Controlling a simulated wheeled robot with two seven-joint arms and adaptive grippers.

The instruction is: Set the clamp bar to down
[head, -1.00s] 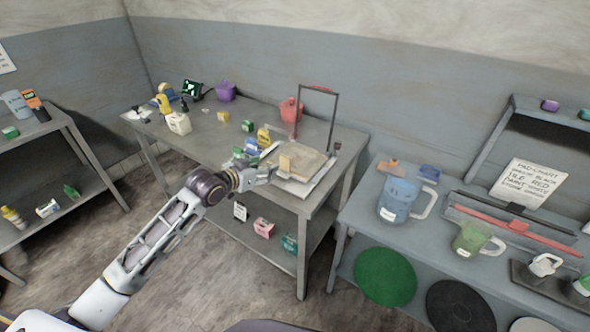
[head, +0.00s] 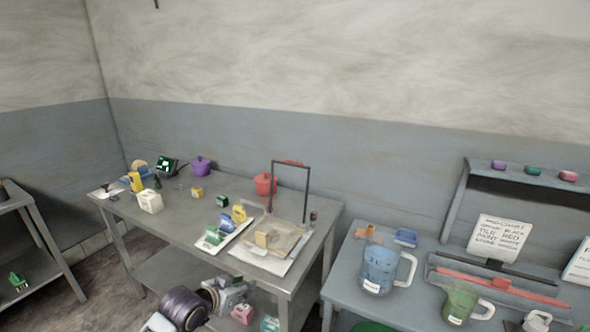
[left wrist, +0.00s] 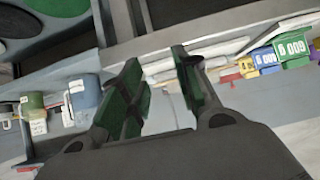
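The clamp bar (head: 291,163) is a thin dark frame standing upright at the back of a board on the middle table. The board (head: 281,237) has a tan block (head: 262,238) on it. My left gripper (head: 236,292) is at the bottom of the head view, in front of the table's front edge and apart from the bar. In the left wrist view its two green-padded fingers (left wrist: 160,85) are spread with nothing between them. The bar cannot be made out in the left wrist view. My right gripper is not in view.
Green, blue and yellow numbered blocks (left wrist: 292,50) lie left of the board. A red pot (head: 265,184) stands behind it. The right table holds a blue jug (head: 379,268) and a green jug (head: 461,303). The table's lower shelf holds small boxes (head: 243,314).

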